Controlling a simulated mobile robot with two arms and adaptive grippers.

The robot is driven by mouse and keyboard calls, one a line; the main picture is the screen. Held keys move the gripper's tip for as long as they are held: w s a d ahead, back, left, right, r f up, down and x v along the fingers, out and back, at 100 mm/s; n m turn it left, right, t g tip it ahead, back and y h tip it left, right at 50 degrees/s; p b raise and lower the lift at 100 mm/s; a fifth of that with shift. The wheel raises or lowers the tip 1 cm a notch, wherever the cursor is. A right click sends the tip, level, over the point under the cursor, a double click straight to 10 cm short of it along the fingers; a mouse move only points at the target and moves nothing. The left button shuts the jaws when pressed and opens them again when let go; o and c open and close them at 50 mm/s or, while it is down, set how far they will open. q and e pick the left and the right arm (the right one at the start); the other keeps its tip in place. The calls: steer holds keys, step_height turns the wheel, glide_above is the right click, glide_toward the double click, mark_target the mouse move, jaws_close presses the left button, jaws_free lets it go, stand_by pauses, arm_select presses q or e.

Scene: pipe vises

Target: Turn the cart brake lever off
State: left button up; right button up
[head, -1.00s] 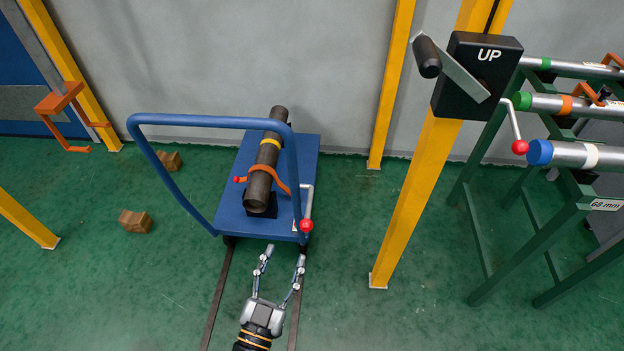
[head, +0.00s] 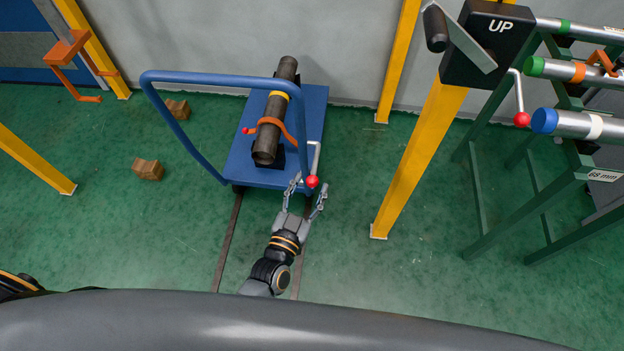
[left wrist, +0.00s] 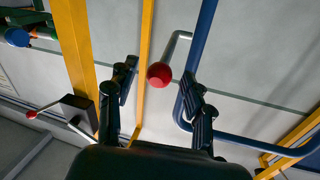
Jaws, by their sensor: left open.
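The brake lever (head: 316,159) is a grey bent rod with a red ball knob (head: 312,182) at the front right corner of the blue cart (head: 240,163). My left gripper (head: 310,187) is open at the knob, with one finger on each side of it in the head view. In the left wrist view the knob (left wrist: 160,76) shows between the two open fingers (left wrist: 160,83), with clear gaps on both sides. The lever rod (left wrist: 175,45) rises behind it. I cannot tell how deep the knob sits between the fingers. My right gripper is not seen.
The cart carries a dark pipe (head: 277,120) under an orange clamp and has a blue push handle (head: 215,76). A yellow post (head: 418,160) with a crank box marked UP (head: 487,45) stands right, before a green pipe rack (head: 480,190). Wooden blocks (head: 148,169) lie left.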

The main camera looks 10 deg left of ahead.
mark_target(315, 164)
arm_select(q)
steer(key=shift+x, duration=1.15)
jaws_close()
